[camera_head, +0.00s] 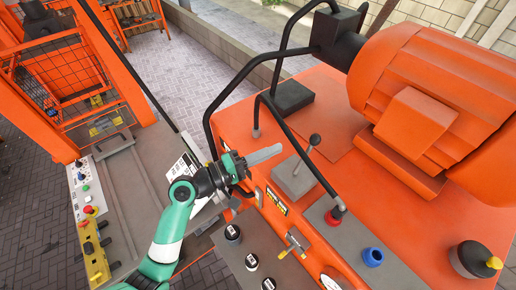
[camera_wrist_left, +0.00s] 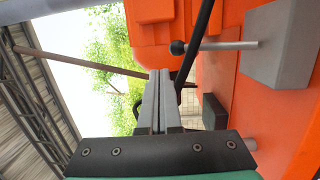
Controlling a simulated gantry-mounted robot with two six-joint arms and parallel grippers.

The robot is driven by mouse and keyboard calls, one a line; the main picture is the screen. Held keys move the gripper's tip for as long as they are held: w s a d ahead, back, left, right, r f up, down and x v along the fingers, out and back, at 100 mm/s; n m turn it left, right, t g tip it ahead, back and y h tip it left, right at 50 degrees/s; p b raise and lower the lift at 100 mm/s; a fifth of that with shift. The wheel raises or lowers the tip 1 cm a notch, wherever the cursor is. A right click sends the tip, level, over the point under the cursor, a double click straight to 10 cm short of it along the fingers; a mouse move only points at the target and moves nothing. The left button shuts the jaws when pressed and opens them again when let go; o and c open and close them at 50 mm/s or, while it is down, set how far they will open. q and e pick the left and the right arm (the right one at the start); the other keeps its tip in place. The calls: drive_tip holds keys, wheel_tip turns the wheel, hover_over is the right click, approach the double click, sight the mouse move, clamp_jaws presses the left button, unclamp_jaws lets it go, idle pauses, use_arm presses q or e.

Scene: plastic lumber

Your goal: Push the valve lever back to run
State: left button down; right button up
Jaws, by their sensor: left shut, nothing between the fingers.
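The valve lever (camera_head: 305,152) is a thin metal rod with a black ball knob, rising from a grey block (camera_head: 292,178) on the orange machine. It stands tilted, knob up and to the right in the head view. The wrist view shows the same lever (camera_wrist_left: 225,45) lying sideways in the picture, its knob to the right of my fingertips. My left gripper (camera_head: 279,149) is shut and empty, its long grey fingers pressed together and pointing toward the lever. The fingers (camera_wrist_left: 160,74) look apart from the knob. My right gripper is in neither view.
A bent black hose (camera_head: 300,150) crosses between my fingertips and the lever in the head view, ending at a red fitting (camera_head: 335,215). A large orange motor housing (camera_head: 435,95) stands at the upper right. A black block (camera_head: 292,96) lies behind. Several knobs line the front panel.

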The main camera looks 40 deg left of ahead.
use_arm(q)
drive_tip(key=shift+s+a+r, duration=0.2)
drive_tip(key=shift+s+r, duration=0.05)
drive_tip(key=shift+s, duration=0.3)
drive_tip(key=shift+s+a+r, duration=0.2)
drive_tip(key=shift+s+r, duration=0.05)
drive_tip(key=shift+s, duration=0.25)
drive_tip(key=shift+s+a+r, duration=0.2)
drive_tip(key=shift+s+r, duration=0.05)
drive_tip(key=shift+s, duration=0.3)
